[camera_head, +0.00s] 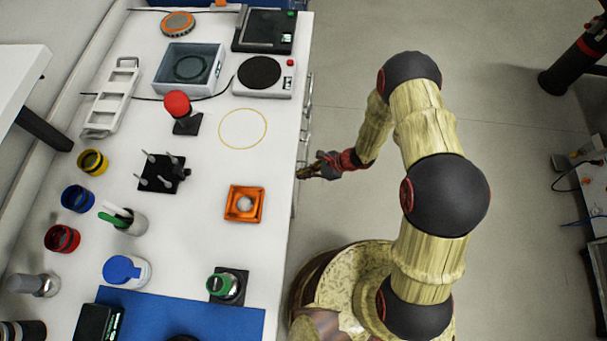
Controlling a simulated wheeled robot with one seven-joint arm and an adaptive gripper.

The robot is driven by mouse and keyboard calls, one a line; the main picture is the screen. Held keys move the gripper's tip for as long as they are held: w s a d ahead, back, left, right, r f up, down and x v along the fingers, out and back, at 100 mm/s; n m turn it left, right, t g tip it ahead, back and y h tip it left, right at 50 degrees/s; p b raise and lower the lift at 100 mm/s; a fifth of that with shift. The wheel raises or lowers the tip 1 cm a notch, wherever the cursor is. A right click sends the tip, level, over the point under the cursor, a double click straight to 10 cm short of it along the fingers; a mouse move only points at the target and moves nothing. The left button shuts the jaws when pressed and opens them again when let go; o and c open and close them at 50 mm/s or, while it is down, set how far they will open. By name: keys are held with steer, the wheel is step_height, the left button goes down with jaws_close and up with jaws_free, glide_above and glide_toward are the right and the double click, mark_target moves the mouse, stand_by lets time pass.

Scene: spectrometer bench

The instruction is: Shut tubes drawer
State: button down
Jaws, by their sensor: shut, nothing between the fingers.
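My gripper (308,171) is shut and empty. It is at the right edge of the white bench (215,165), low beside the bench front. Metal handles (306,115) stick out along that front, just beyond my gripper in the picture. The drawer fronts are seen almost edge-on from above. I cannot tell which one is the tubes drawer or how far it is open. I also cannot tell whether my fingertips touch a front or a handle.
The bench top holds an orange tray (260,205), a red-topped stand (178,105), a black rack (150,178), a grey bin (170,70), a balance (270,92) and a blue mat (215,318). Grey floor (335,65) is clear to the right. A black cylinder (565,70) stands far right.

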steer(key=d+f+p+v, duration=0.2)
steer(key=p+v, duration=0.1)
steer(key=v, duration=0.9)
steer(key=shift+d+r+p, duration=0.25)
steer(key=shift+p, duration=0.1)
steer(key=s+r+n+g, duration=0.1)
steer(key=s+n+g, duration=0.15)
steer(key=s, duration=0.35)
steer(key=s+d+r+n+t+h, duration=0.2)
steer(key=s+d+r+n+h, duration=0.1)
steer(key=r, duration=1.3)
steer(key=s+d+r+n+t+h, duration=0.3)
steer(key=r+n, duration=0.4)
steer(key=r, duration=1)
steer(key=s+d+r+n+t+h, duration=0.2)
steer(key=s+d+r+n, duration=0.3)
steer(key=r, duration=1.2)
steer(key=shift+d+n+t+h, duration=0.35)
steer(key=shift+d+n+h, duration=0.15)
steer(key=shift+d, duration=0.1)
